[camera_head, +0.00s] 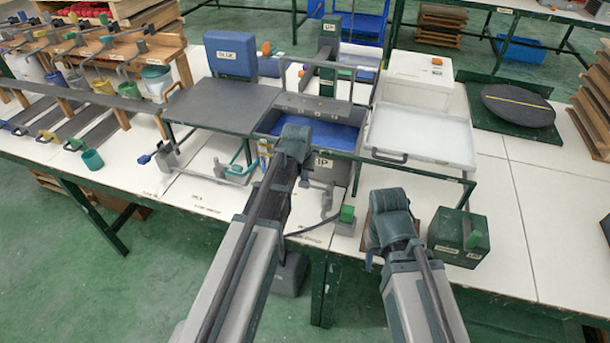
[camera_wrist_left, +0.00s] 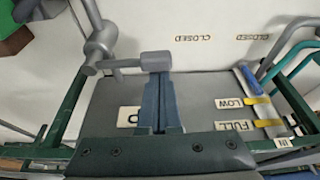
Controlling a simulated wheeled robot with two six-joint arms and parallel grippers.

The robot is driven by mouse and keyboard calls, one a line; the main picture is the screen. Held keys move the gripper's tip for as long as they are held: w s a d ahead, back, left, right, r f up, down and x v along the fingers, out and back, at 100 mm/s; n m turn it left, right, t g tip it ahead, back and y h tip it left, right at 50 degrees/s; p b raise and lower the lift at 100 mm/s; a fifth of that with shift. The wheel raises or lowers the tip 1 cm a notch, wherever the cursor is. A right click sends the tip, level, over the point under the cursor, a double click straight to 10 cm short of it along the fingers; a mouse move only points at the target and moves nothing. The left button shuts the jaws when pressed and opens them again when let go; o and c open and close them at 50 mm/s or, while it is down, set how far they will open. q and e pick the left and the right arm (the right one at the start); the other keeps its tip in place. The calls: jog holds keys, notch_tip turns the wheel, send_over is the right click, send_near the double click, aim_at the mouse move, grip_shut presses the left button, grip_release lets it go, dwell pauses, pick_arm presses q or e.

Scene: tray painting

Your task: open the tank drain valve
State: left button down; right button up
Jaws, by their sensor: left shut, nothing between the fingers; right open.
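The grey front of the tank (camera_head: 340,172) stands below the blue dip basin (camera_head: 341,136). A grey valve pipe (camera_head: 328,198) rises in front of it. In the left wrist view, a grey valve with a horizontal lever (camera_wrist_left: 152,61) branches from the pipe (camera_wrist_left: 100,45). My left gripper (camera_head: 295,150) is at the tank front. In the left wrist view its fingers (camera_wrist_left: 159,88) are shut and empty. Their tips are at the thick end of the lever; contact cannot be told.
CLOSED labels (camera_wrist_left: 193,39) lie on the white table. The tank has FULL (camera_wrist_left: 234,126) and LOW (camera_wrist_left: 229,103) labels beside a gauge. A green box (camera_head: 457,238) stands right of my right gripper. A green frame surrounds the tank.

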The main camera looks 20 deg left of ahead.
pick_arm(q)
jog(key=shift+s, duration=0.15)
jog(key=shift+s+n+y, duration=0.4)
jog(key=shift+s+n, duration=0.45)
jog(key=shift+n, duration=0.35)
jog(key=shift+s+d, duration=0.1)
jog(key=shift+s, duration=0.85)
jog(key=shift+w+a, duration=0.2)
jog(key=shift+w, duration=0.35)
notch_tip(320, 180, up, 9)
jog(key=p, duration=0.9)
jog(key=shift+s+r, duration=0.2)
pick_arm(e)
notch_tip(320, 180, up, 9)
jog(key=shift+w+a+r, duration=0.15)
jog(key=shift+a+r, duration=0.05)
jog(key=shift+a, duration=0.2)
